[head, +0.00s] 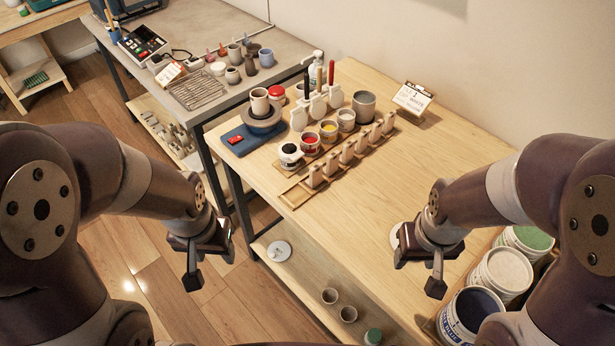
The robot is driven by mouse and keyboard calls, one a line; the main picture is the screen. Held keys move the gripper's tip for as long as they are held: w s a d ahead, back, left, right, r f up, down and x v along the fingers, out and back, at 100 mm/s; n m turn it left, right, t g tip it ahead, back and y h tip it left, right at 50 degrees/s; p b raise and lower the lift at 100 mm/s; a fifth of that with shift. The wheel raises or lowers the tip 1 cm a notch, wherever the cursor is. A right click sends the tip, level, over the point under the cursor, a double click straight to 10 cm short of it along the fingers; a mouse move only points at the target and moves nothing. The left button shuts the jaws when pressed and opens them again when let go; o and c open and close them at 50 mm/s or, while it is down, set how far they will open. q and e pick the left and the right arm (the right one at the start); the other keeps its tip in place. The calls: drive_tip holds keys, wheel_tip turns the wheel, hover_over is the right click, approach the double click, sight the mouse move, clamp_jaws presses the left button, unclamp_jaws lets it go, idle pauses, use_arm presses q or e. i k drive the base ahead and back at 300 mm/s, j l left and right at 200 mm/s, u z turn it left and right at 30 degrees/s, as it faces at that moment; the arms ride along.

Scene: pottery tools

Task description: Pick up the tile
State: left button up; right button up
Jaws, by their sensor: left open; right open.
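Several small pale upright tiles (331,165) stand in a row in a wooden rack (294,198) on the light wooden table. The near-left end of the rack is bare. I cannot tell which one the task means. My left gripper (209,265) is open and empty, off the table's left side above the floor, well apart from the rack. My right gripper (420,270) is open and empty above the table's front right part, to the right of and nearer than the rack.
Glaze jars (309,144) stand right behind the tiles, with white bottles and a grey cup (364,105) beyond. A blue board (246,143) is to their left. Large buckets (503,273) stand at the right. A small sign (412,99) is at the back. The table's middle is clear.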

sight(315, 178)
drive_tip(key=z, duration=1.7)
drive_tip(key=u, duration=1.7)
drive_tip(key=i+j+u, duration=0.15)
drive_tip(key=i+j, duration=0.6)
drive_tip(key=j, duration=0.2)
